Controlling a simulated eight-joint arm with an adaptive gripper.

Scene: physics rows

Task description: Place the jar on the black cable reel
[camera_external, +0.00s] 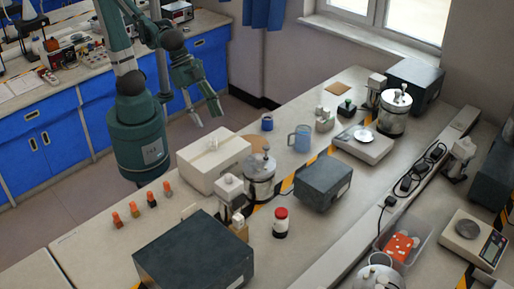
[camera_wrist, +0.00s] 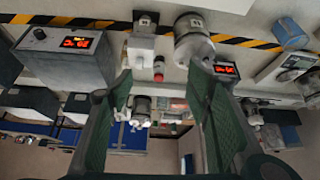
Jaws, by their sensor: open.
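A small jar (camera_external: 280,226) with a red lid and pale label stands upright on the bench in the external view, right of the metal canister. My gripper (camera_external: 208,118) is open and empty, held high beyond the bench's left edge, well apart from the jar. Its two spread fingers (camera_wrist: 160,105) frame the wrist view, with nothing between them. A loop of black cable (camera_external: 435,152) lies on the raised ledge at the right; I cannot tell whether it is the black cable reel.
A white box (camera_external: 213,160), a metal canister (camera_external: 260,183) and a dark instrument box (camera_external: 195,255) stand near the jar. Another dark box (camera_external: 323,184) is to its right. Several orange-topped bottles (camera_external: 151,201) stand at the left.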

